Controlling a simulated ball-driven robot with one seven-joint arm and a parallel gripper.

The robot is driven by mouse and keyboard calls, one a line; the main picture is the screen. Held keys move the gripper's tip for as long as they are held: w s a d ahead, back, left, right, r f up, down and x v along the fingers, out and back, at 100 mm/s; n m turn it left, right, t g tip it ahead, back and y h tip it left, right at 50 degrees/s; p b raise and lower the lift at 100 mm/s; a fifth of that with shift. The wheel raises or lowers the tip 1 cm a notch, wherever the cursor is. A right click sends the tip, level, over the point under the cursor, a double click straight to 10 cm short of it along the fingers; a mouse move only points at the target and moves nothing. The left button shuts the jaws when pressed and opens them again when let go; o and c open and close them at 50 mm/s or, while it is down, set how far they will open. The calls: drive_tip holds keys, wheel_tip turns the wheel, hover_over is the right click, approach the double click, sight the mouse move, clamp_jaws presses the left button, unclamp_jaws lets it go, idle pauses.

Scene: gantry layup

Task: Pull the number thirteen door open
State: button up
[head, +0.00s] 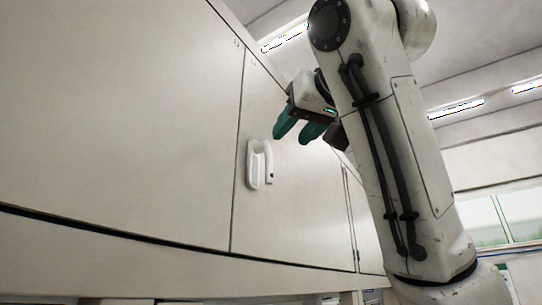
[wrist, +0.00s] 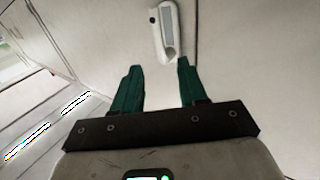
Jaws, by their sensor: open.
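A white cabinet door (head: 290,205) bears a white handle (head: 260,165) near its left edge. I cannot read a number on it. The handle also shows in the wrist view (wrist: 166,30), beyond the fingertips and about midway between them. My gripper (head: 298,135) has green fingers and is open and empty. In the head view it is above and to the right of the handle, apart from it. In the wrist view its two fingers (wrist: 160,70) are spread, with bare door between them. The door looks closed, flush with the panel beside it.
A large plain cabinet panel (head: 120,110) fills the left, with a dark seam along its lower edge. Another narrow door (head: 368,230) is at the right behind my arm. Ceiling lights (head: 455,109) and a window (head: 515,210) are at the right. The space before the door is clear.

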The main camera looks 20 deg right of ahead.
sight(269, 159)
drive_tip(key=w+p, duration=0.4)
drive_tip(key=w, duration=0.5)
drive_tip(key=shift+w+a, duration=0.15)
drive_tip(key=shift+w, duration=0.05)
drive_tip(key=shift+w+f, duration=0.1)
drive_tip(key=shift+w, duration=0.5)
drive_tip(key=shift+c, duration=0.2)
clamp_jaws()
